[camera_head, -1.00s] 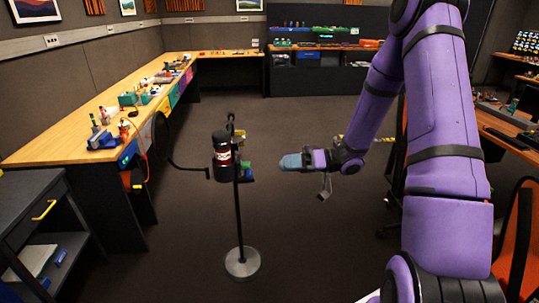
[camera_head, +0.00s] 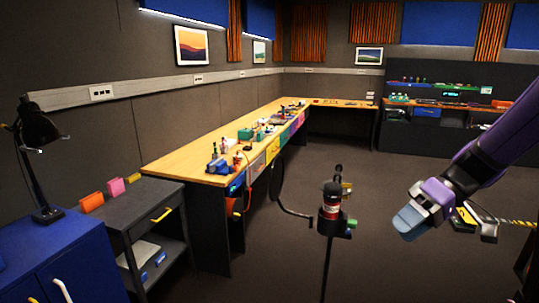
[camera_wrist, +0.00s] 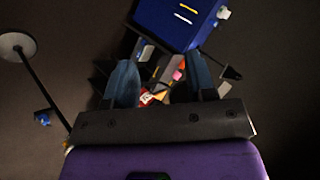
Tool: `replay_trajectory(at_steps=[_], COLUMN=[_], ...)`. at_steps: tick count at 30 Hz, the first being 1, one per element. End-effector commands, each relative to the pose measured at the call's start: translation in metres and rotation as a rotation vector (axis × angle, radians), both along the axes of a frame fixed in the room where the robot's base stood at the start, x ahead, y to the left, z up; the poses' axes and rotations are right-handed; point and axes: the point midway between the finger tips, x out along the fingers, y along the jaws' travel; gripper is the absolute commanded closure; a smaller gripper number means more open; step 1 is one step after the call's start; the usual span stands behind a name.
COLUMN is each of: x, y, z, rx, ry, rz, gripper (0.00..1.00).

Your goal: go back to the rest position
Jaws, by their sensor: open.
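My gripper (camera_head: 408,222) is at the right of the head view, at the end of my purple arm. It is to the right of the stand with the black and red cylinder (camera_head: 330,212) and apart from it. In the wrist view my gripper (camera_wrist: 165,85) shows two blue fingers spread apart with nothing held between them. Its inner faces are hidden in the head view. The trackball panel cannot be made out in these frames.
The long wooden workbench (camera_head: 195,164) runs along the left wall, with small items on it. A dark cart (camera_head: 145,205) and a blue cabinet (camera_head: 85,255) with a lamp (camera_head: 38,140) stand at left. Open floor (camera_head: 300,165) lies beyond the stand.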

Motion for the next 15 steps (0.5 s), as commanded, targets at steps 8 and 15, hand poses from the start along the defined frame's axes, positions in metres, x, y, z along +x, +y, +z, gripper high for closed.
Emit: replay_trajectory(at_steps=[8, 15], x=[-0.047, -0.083], y=[0.001, -0.009], z=[0.035, 0.062], rx=[-0.318, -0.539], ry=[0.003, -0.070], rz=[-0.089, -0.249], gripper=[0.50, 0.50])
